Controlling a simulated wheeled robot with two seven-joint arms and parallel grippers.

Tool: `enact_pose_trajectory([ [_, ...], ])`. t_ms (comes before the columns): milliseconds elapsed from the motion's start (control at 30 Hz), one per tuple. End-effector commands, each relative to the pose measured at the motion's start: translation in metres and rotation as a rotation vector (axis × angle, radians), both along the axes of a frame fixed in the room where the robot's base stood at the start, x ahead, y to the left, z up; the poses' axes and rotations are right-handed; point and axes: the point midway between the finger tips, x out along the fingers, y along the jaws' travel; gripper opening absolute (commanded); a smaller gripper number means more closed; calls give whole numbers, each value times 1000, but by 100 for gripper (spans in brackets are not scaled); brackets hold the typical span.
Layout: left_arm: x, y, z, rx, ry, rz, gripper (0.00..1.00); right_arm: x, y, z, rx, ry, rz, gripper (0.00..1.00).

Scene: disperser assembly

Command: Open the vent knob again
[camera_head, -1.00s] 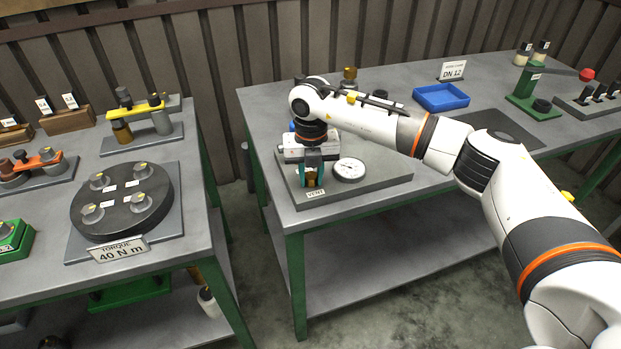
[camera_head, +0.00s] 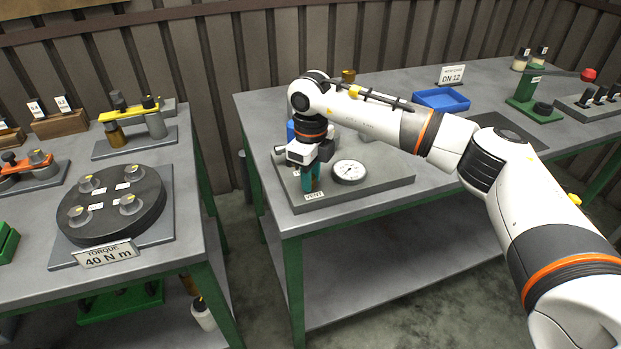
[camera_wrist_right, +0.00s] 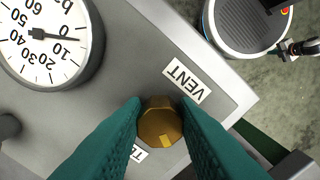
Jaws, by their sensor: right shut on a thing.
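The vent knob (camera_wrist_right: 160,122) is a brass, faceted cap with a yellow mark in the right wrist view. It stands on the grey plate (camera_head: 385,187) beside the VENT label (camera_wrist_right: 187,82), which also shows in the head view (camera_head: 314,196). My right gripper (camera_head: 311,184) points down over the plate's front left corner. In the right wrist view its teal fingers (camera_wrist_right: 162,125) close on the knob from both sides. In the head view the fingers hide the knob. My left gripper is in neither view.
A round pressure gauge (camera_head: 349,171) stands on the plate close to the right of the fingers; its dial also fills the upper left of the wrist view (camera_wrist_right: 40,45). A blue tray (camera_head: 441,99) lies farther back. The left table holds a round torque fixture (camera_head: 110,203).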

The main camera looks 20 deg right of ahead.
Motion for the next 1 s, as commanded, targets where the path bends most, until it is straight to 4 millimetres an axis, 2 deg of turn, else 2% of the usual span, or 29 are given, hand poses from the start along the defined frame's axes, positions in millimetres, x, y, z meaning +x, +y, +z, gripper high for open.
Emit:
enact_pose_trajectory([
  [400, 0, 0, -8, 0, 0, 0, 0, 2, -1, 2, 1, -6, 239, 4],
  [1000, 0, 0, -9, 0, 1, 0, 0, 3, -1, 3, 1, -7, 293, 4],
])
